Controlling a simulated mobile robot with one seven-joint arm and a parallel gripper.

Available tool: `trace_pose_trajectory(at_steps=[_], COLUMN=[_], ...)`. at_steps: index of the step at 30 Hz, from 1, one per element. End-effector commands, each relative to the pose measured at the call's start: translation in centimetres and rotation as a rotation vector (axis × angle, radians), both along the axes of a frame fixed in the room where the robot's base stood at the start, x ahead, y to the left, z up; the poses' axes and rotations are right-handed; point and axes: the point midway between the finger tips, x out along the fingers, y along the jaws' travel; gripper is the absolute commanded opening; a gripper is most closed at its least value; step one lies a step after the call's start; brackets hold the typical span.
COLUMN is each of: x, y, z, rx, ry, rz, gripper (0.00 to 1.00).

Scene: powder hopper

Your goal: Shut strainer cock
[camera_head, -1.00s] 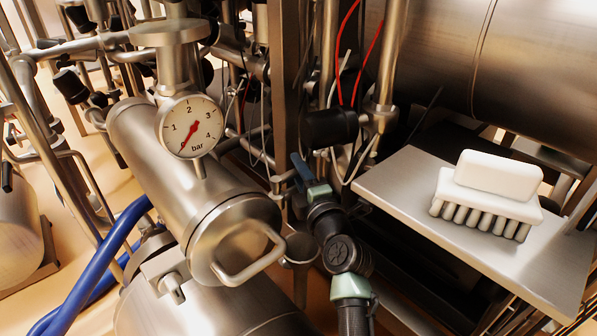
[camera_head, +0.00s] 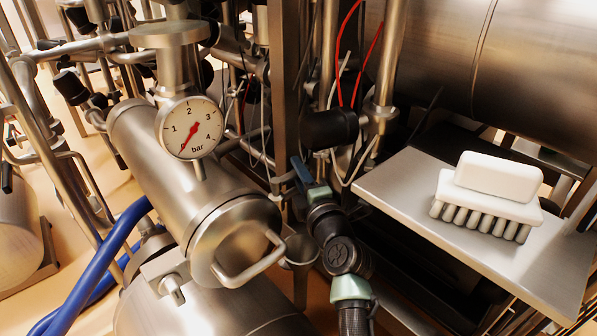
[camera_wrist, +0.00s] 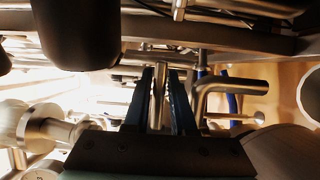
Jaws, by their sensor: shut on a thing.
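The strainer (camera_head: 140,135) is a tilted steel cylinder left of centre in the head view, with a looped handle (camera_head: 262,262) on its end cap. My gripper (camera_head: 299,166) is just right of it, with dark blue fingers. In the wrist view my gripper (camera_wrist: 160,75) is shut on a slim metal bar (camera_wrist: 158,98), which looks like the lever of the strainer cock. The bar lies lengthwise between both fingers. In the head view, the lever and the cock body cannot be made out clearly among the pipes and behind my gripper.
A gauge (camera_head: 188,127) stands on the strainer. A white brush (camera_head: 490,190) lies on a steel shelf (camera_head: 408,185) to the right. A bent pipe (camera_wrist: 235,87) is close beside my fingers in the wrist view. Upright pipes, red wires and blue hoses (camera_head: 105,260) crowd the area.

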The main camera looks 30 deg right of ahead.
Motion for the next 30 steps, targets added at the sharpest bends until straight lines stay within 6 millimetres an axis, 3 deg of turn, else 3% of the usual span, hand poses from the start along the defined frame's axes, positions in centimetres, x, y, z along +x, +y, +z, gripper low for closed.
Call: trace_pose_trajectory(at_steps=[23,30], x=[-0.04,-0.35], y=[0.03,0.01], z=[-0.11,0.15], rx=[0.002,0.008], ry=[0.003,0.01], rz=[0.001,-0.071], gripper=[0.0,0.0])
